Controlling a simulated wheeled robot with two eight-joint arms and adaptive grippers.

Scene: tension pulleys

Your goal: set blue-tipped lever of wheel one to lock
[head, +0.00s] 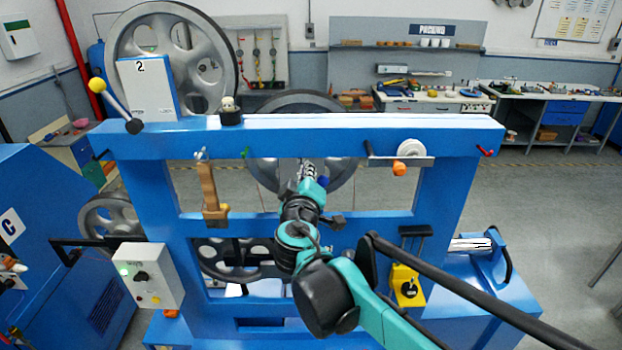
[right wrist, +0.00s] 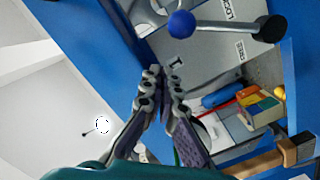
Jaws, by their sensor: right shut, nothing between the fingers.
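In the head view the right gripper (head: 308,170) is at the middle of the blue frame, in front of a grey wheel (head: 345,178). The lever is not clear there. My left gripper is not in view.
The blue frame (head: 340,124) spans the head view. A yellow-tipped lever (head: 97,85) stands beside a box marked 2 (head: 148,88) at upper left. A control box (head: 146,276) hangs at lower left. In the right wrist view, coloured blocks (right wrist: 258,108) lie at the right.

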